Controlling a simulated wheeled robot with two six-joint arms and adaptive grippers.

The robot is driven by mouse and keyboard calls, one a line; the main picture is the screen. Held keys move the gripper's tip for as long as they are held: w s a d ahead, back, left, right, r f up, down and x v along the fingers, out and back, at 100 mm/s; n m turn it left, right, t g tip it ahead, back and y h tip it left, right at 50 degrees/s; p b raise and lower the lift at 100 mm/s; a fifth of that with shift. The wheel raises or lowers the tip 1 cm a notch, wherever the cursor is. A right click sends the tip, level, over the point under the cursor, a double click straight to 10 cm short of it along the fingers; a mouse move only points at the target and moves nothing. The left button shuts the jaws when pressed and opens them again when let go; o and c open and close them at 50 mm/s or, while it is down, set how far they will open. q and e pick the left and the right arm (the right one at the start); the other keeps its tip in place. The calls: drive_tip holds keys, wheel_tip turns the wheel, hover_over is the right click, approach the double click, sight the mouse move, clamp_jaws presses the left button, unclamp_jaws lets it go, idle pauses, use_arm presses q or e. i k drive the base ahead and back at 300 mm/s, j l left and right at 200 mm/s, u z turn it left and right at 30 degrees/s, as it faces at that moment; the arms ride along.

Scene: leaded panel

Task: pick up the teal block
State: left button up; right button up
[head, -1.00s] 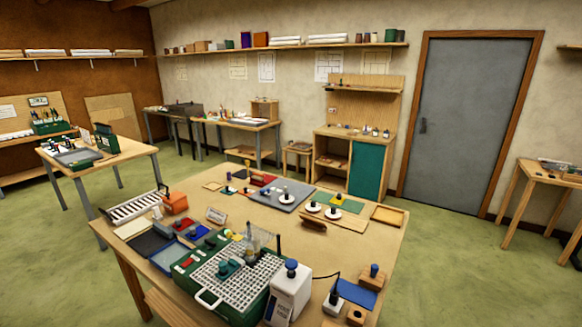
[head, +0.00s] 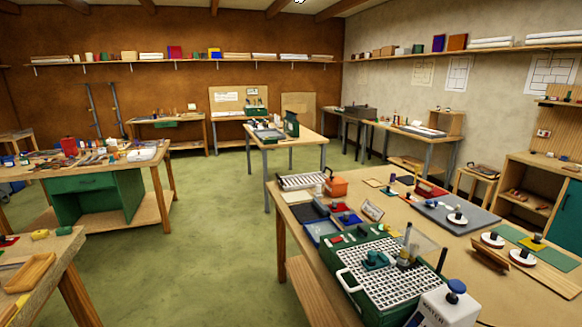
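A small teal piece (head: 375,259) sits on the white grid of a green box (head: 352,302) on the near right table. It is the only small thing I see there that looks clearly teal; at this size I cannot tell whether it is a plain block. Neither of my grippers is in the head view.
A cluttered workbench (head: 112,181) stands at left. The green floor (head: 205,255) between them is clear.

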sight(379, 258)
drive_tip(key=z, duration=0.65)
drive_tip(key=i+j+z, duration=0.15)
drive_tip(key=j+z, duration=0.25)
drive_tip(key=i+j+z, duration=0.15)
drive_tip(key=z, duration=0.25)
drive_tip(key=j+z, duration=0.35)
drive_tip(key=j, duration=0.15)
drive_tip(key=i+j+z, duration=0.1)
drive_tip(key=j+z, duration=0.3)
